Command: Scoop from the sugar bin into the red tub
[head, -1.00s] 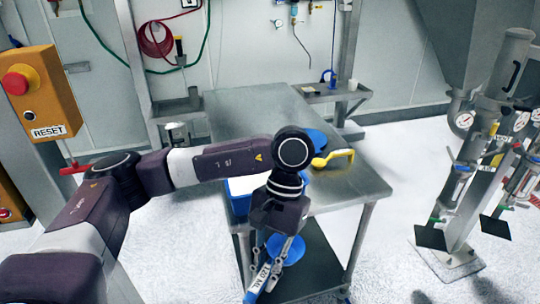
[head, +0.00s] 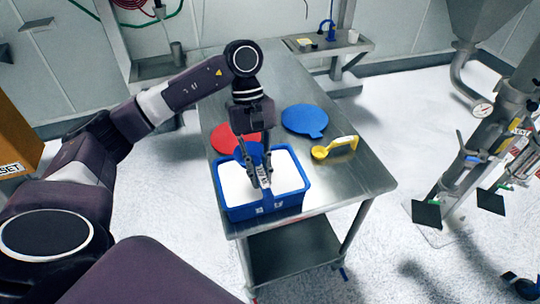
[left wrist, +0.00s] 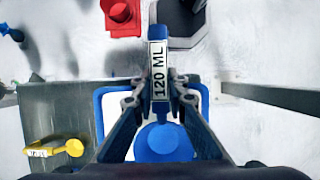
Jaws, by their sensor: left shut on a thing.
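The sugar bin (head: 289,203) is a blue rectangular tub filled with white powder at the table's front edge. My left gripper (head: 258,178) points down over it, shut on the handle of a blue scoop (head: 265,182). In the left wrist view the scoop's handle (left wrist: 159,68) reads 120 ML, and its round blue bowl (left wrist: 163,142) lies over the white powder. I cannot tell if the bowl touches the powder. A flat red round shape (head: 226,137) lies behind the bin, partly hidden by the gripper; I cannot tell if it is a lid or the tub. My right gripper is out of view.
A blue round lid (head: 303,119) and a yellow scoop (head: 335,147) lie on the steel table (head: 355,185), right of the bin. The table's right front corner is clear. A red object (left wrist: 122,14) of unclear kind shows at the top of the left wrist view.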

